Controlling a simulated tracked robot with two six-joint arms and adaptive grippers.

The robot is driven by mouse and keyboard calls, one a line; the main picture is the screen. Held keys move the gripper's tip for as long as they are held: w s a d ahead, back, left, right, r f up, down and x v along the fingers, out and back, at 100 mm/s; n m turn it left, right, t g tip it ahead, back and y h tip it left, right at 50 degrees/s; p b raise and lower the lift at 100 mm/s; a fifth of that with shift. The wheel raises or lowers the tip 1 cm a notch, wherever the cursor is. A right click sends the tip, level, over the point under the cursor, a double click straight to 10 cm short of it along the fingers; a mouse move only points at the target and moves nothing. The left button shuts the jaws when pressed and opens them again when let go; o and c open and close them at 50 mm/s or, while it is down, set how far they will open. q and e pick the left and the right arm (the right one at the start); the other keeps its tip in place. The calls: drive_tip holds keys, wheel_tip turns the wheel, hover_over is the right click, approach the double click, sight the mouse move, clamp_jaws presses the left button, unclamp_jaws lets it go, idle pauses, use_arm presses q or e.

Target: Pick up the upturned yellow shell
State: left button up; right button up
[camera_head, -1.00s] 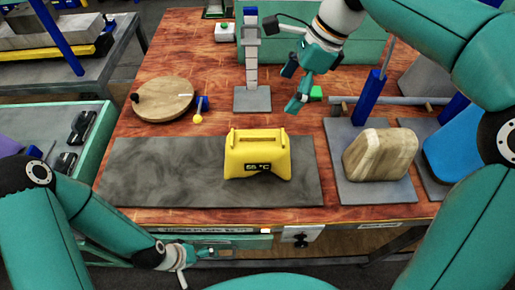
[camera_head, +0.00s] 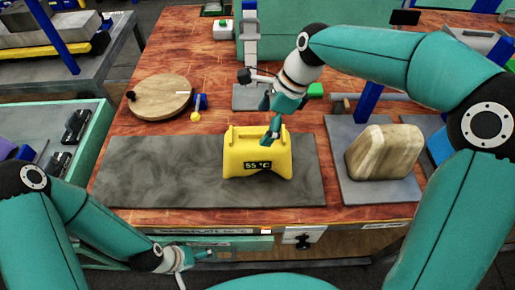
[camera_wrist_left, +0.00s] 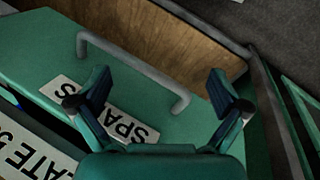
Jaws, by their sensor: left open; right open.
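The yellow shell (camera_head: 257,155) sits on a dark grey mat (camera_head: 160,175) on the bench, with a black "55 °C" label on its near face and raised rims on top. My right gripper (camera_head: 267,122) is open and empty, at the shell's upper right; one finger overlaps the shell in the head view. Whether it touches the shell I cannot tell. My left gripper (camera_head: 195,256) is low at the bench's front edge. In the left wrist view my left gripper (camera_wrist_left: 157,98) is open, its fingers on either side of a grey bar handle (camera_wrist_left: 135,70) on a green panel.
A round wooden board (camera_head: 160,98) and a small yellow-and-blue item (camera_head: 198,107) lie behind the mat. A grey post (camera_head: 250,45) stands at the back. A wooden block (camera_head: 385,150) sits on a grey plate to the right. The mat's left part is bare.

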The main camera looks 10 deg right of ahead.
sight(259, 133)
drive_tip(key=x, duration=0.5)
drive_tip(key=shift+w+d+f+p, duration=0.1)
drive_tip(key=shift+w+d+p, duration=0.1)
drive_tip(key=shift+p, duration=0.15)
drive_tip(key=c, duration=1.3)
